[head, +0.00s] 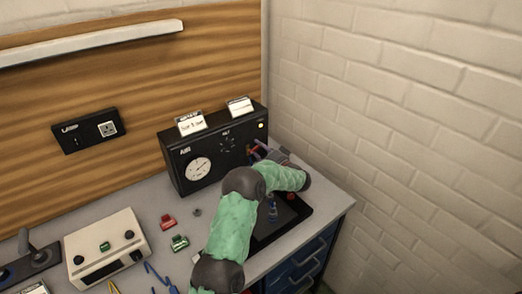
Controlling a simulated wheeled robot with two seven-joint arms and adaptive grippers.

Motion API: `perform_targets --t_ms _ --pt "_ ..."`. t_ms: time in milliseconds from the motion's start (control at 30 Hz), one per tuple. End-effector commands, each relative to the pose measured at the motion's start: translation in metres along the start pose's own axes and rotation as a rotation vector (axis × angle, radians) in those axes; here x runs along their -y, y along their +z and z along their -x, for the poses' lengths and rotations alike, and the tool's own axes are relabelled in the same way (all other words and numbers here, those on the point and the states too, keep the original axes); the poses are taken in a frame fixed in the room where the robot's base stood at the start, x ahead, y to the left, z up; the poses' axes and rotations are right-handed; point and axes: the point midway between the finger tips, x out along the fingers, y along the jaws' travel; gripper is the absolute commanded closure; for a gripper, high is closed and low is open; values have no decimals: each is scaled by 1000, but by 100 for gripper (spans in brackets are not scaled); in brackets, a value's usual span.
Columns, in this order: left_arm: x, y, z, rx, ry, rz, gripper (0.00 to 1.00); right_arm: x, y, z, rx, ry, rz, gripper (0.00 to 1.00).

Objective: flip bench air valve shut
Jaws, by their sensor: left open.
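The black air panel box (190,145), marked "AIR", stands on the bench against the wooden back board. A round white gauge (199,169) is on the left of its front face. Small white markings (227,143) are right of the gauge, and a small lit lamp (261,125) is at the upper right. My left gripper (257,150) is open at the lower right of the box front, close to it. The gripper and wrist cover this corner, so I cannot make out the valve lever or its position, nor whether the fingers touch it. My right gripper is not in view.
Red (168,221) and green (179,243) small parts lie left of my arm. A cream instrument box (105,245) stands at left. A white brick wall closes the right side.

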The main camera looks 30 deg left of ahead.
Motion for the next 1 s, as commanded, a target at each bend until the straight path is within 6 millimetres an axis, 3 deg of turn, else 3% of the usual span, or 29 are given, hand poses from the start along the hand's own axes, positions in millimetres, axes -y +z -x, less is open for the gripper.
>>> perform_targets --t_ms 167,367,567,1000 --pt "0 0 0 0 0 0 52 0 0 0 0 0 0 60" --pt "0 0 0 0 0 0 100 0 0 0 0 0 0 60" --pt "-1 0 0 0 1 -10 100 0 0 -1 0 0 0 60" --pt "-11 2 0 0 1 -243 100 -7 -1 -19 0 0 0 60"
